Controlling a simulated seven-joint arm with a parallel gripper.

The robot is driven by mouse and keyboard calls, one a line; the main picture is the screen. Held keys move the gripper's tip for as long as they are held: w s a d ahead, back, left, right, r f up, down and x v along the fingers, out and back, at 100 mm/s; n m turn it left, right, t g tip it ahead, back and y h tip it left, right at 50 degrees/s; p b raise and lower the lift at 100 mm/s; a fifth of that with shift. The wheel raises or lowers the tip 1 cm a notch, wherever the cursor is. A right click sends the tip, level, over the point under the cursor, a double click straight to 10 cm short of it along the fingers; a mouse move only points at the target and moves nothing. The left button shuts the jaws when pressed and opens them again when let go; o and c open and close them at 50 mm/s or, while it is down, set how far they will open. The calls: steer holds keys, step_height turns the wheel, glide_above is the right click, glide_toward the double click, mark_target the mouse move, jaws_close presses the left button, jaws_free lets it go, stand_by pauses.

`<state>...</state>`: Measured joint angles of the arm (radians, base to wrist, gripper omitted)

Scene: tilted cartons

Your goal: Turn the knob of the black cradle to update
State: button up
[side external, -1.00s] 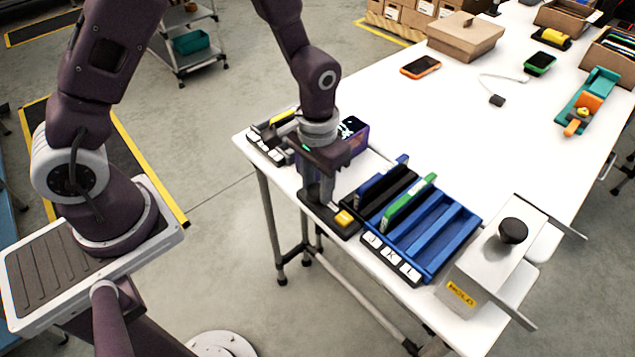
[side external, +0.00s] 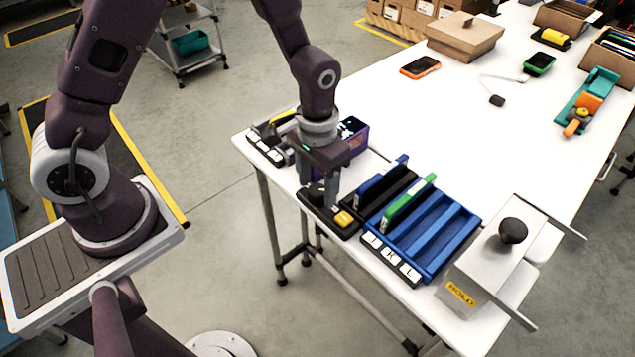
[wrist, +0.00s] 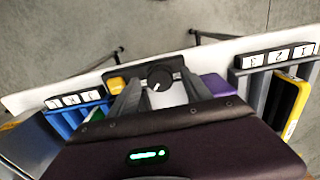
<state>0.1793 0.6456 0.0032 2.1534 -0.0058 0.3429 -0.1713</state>
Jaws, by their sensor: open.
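The black cradle (side external: 322,213) stands at the near edge of the white table, with a yellow button (side external: 345,218) at its right end. In the wrist view its round black knob (wrist: 160,76) has a white pointer mark toward the lower left, and the yellow button (wrist: 117,84) lies left of it. My gripper (side external: 320,190) is above the cradle, pointing down. In the wrist view the open fingers (wrist: 160,88) appear on either side of the knob. I cannot tell whether they touch it. The knob is mostly hidden by the fingers in the side view.
A blue slotted rack (side external: 440,232) with key labels stands right of the cradle, holding a green-edged panel (side external: 408,203). Another labelled rack (side external: 265,148) and a purple box (side external: 354,136) are to the left. A grey HOLD box (side external: 490,262) stands at the right.

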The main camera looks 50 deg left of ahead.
step_height(320, 180, up, 6)
steer(key=shift+r, duration=0.5)
steer(key=shift+a+r, duration=0.1)
steer(key=shift+r, duration=0.3)
step_height(320, 180, up, 7)
steer(key=t, duration=0.2)
glide_above(317, 190)
steer(key=s+a, duration=0.2)
steer(key=s+a+r+t, duration=0.1)
steer(key=s+a+r, duration=0.1)
steer(key=s+r, duration=0.2)
steer(key=s+a+r+t, duration=0.1)
steer(key=s+r, duration=0.4)
steer(key=s, duration=0.6)
steer(key=shift+a+r+t, duration=0.25)
steer(key=shift+a+t, duration=0.15)
steer(key=shift+t, duration=0.4)
steer(key=shift+c, duration=0.5)
